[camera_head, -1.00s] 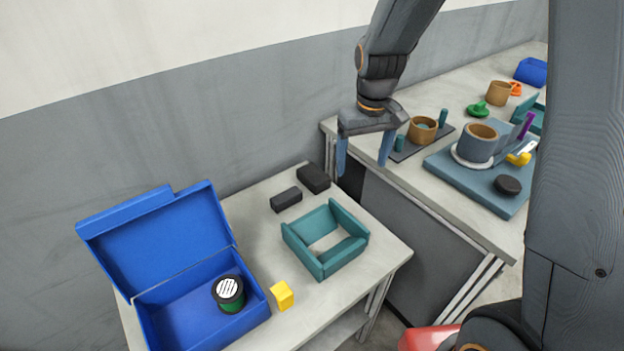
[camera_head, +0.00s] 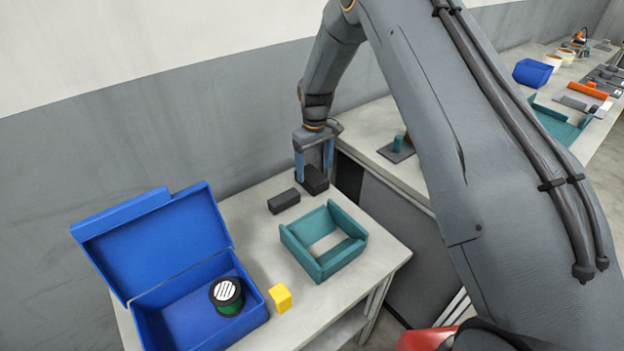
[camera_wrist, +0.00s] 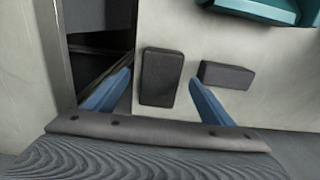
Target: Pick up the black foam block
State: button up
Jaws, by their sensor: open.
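Two dark blocks lie at the back of the small table. The larger black block (camera_head: 314,181) is by the back right edge; it also shows in the wrist view (camera_wrist: 161,77). A smaller dark grey block (camera_head: 284,202) lies to its left, and in the wrist view (camera_wrist: 227,75) it is on the right. I cannot tell for certain which is foam. My gripper (camera_head: 315,178) is open and empty, pointing down above the larger block. In the wrist view its blue fingers (camera_wrist: 160,86) stand on either side of that block, apart from it.
A teal open tray (camera_head: 290,243) stands in front of the blocks. An open blue box (camera_head: 251,318) holds a green and black reel canister (camera_head: 227,297). A yellow block (camera_head: 280,298) lies beside the box. The wall is close behind; a second table (camera_head: 370,130) stands at right.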

aim_at(313, 176)
jog(key=shift+w+a+f+p, duration=0.1)
jog(key=shift+f+p, duration=0.45)
jog(key=shift+f, duration=0.65)
jog(key=shift+w+a+f+p, duration=0.1)
jog(key=shift+f+p, duration=0.4)
jog(key=shift+f, duration=0.7)
jog(key=c, duration=1.1)
